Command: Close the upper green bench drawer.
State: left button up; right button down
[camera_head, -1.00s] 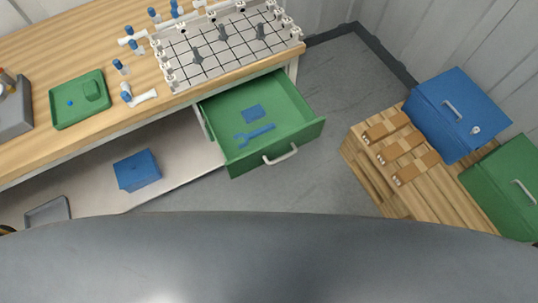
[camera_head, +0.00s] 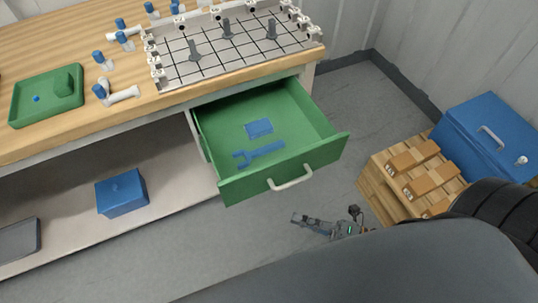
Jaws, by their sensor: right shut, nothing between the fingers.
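The upper green bench drawer (camera_head: 235,188) is pulled out from under the wooden bench top, with its white handle (camera_head: 290,178) on the front panel. My right gripper (camera_head: 296,217) is shut and empty. In the picture it shows just below the drawer front, apart from the handle, over the grey floor. My left gripper is not in view.
The bench top (camera_head: 120,110) carries a gridded tray (camera_head: 215,75), a green tray (camera_head: 45,112) and several blue-capped vessels. A blue box (camera_head: 122,192) sits on the lower shelf. At right, a wooden crate (camera_head: 378,190) stands beside a blue cabinet (camera_head: 475,140).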

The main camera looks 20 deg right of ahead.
aim_at(245, 189)
jog(key=x, duration=0.3)
jog(key=w+d+p+x, duration=0.1)
jog(key=x, duration=0.7)
jog(key=shift+w+r+p, duration=0.1)
jog(key=shift+w+p, duration=0.3)
jog(key=shift+w, duration=0.05)
jog(key=shift+w+d, duration=0.1)
jog(key=shift+w, duration=0.4)
jog(key=shift+w, duration=0.1)
